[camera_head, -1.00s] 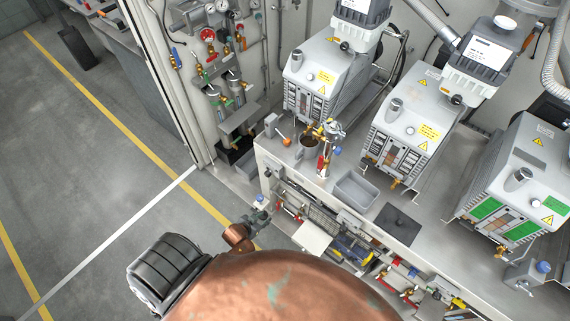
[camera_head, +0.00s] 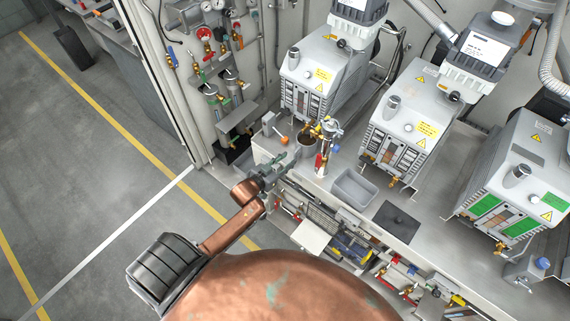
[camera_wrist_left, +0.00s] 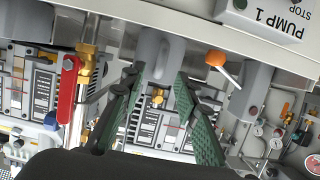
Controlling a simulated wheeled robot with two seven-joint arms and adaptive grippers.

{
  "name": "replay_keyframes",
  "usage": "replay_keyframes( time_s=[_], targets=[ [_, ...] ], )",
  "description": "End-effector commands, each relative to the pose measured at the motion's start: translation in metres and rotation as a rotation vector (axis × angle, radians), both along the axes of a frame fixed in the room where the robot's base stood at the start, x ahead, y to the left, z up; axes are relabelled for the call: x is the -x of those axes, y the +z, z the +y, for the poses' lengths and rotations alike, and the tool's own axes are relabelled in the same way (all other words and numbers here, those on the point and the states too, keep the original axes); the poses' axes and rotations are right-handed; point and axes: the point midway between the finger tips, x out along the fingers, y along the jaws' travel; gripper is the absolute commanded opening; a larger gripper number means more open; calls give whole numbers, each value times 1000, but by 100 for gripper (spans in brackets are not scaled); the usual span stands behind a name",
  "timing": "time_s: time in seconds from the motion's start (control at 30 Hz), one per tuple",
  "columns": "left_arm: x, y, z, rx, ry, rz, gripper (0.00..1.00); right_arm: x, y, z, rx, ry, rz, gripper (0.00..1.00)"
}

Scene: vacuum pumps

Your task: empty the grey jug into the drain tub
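The grey jug (camera_head: 306,148) stands on the bench below the front of the left pump, under a brass valve; its inside looks dark brown. My left gripper (camera_head: 290,160) is just left of and in front of the jug. In the left wrist view the green fingers of this gripper (camera_wrist_left: 158,85) are apart, with a grey rounded body, apparently the jug (camera_wrist_left: 162,52), beyond and between their tips. I cannot tell whether they touch it. A grey open tub (camera_head: 354,188), probably the drain tub, sits on the bench to the right and looks empty. My right gripper is not in view.
A red-handled valve (camera_head: 321,163) stands close to the jug's right; it also shows in the left wrist view (camera_wrist_left: 68,90). An orange knob (camera_head: 284,140) is at its left. A dark square plate (camera_head: 397,223) lies right of the tub. Shelves with tools are below the bench edge.

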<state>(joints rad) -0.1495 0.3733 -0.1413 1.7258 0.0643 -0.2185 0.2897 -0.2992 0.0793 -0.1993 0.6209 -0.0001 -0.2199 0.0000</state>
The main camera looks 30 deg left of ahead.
Motion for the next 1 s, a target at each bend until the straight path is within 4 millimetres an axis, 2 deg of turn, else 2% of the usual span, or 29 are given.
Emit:
replay_keyframes(
  time_s=[0.03,0.27,0.6,1.0],
  targets=[
    [-6,-5,0,-1,0,0,29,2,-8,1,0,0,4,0],
    [-26,-12,-2,-1,0,1,29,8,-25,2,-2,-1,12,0],
    [-50,-16,-4,1,0,1,29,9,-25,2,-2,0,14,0],
    [-54,-18,-4,0,0,1,29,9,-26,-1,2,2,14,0]
  ],
)
